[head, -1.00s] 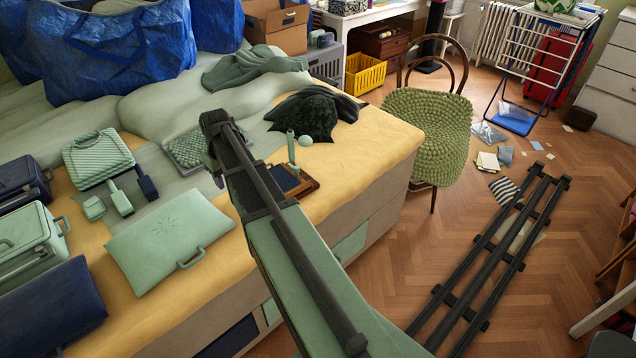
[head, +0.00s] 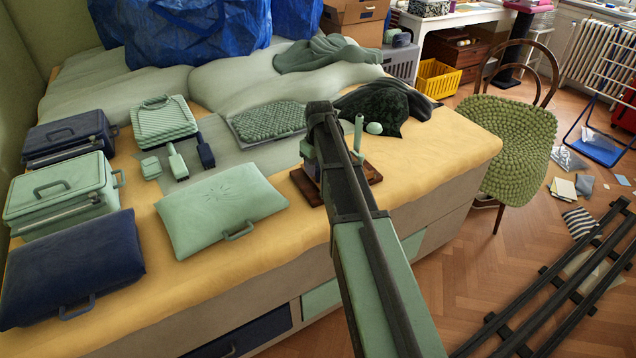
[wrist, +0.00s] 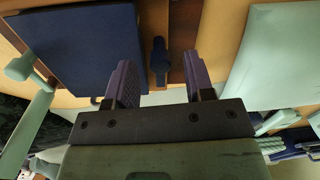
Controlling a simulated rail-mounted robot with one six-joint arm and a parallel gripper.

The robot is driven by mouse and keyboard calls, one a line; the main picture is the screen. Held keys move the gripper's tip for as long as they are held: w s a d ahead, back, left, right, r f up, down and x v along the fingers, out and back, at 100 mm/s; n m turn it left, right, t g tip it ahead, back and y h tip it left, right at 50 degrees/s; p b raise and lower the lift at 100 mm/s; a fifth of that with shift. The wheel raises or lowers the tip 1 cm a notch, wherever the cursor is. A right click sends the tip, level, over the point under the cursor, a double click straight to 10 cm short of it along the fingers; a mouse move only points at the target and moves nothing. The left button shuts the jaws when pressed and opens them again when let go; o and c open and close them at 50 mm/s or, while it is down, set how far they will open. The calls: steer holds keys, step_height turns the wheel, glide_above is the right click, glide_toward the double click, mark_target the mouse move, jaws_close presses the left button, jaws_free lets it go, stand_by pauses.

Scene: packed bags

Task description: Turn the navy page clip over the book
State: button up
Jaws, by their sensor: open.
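The navy book (wrist: 82,42) lies flat on a brown wooden stand in the wrist view, left of my gripper. The navy page clip (wrist: 159,58) is a short narrow bar beside the book, over the wooden edge. My gripper (wrist: 157,77) is open and empty, one finger on each side of the clip's line, with a gap between the clip and each finger. I cannot tell how far above the clip the fingers are. In the head view, my arm hides the book and the clip; only parts of the wooden stand (head: 372,174) show.
A green upright post (head: 358,134) and a rounded green knob (head: 374,128) stand close to the stand's right. A flat green bag (head: 220,208) lies to the left. A dark cloth (head: 385,103) and a knobbly green pad (head: 268,122) lie behind. The bed edge is near.

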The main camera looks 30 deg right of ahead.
steer(key=shift+f, duration=0.65)
steer(key=shift+r, duration=0.15)
steer(key=shift+c, duration=0.2)
jaws_close()
